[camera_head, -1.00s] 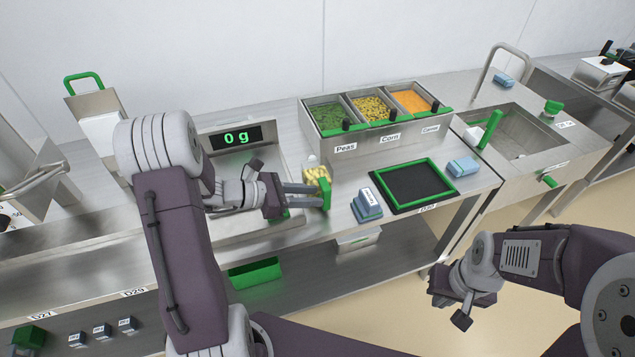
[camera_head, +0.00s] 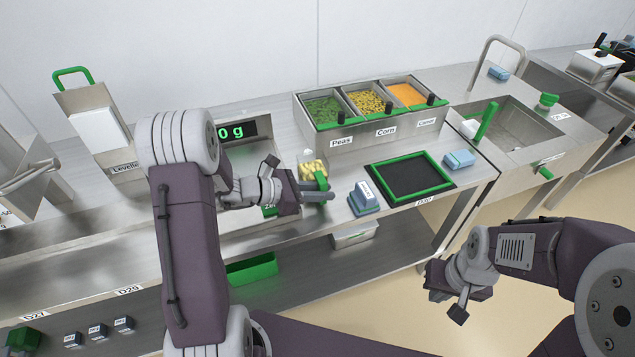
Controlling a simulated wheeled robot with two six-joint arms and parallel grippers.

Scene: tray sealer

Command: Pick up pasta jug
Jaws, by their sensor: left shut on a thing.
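The pasta jug (camera_head: 311,167) is a small clear container with yellow pasta in it and a green handle. It stands on the steel counter between the scale and the blue blocks, and looks upright. My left gripper (camera_head: 318,192) reaches in from the left and is shut on the jug's green handle, on the jug's near side. Its fingers hide part of the handle and the lower jug. I cannot tell whether the jug touches the counter. My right gripper (camera_head: 447,301) hangs empty over the floor at the lower right, and its fingers are too unclear to judge.
A steel bin with peas, corn and carrot (camera_head: 386,131) stands behind the jug. Blue blocks (camera_head: 364,200) and a green-framed black mat (camera_head: 410,178) lie to its right. The scale display (camera_head: 236,131) reads 0 g. A sink (camera_head: 515,130) is further right.

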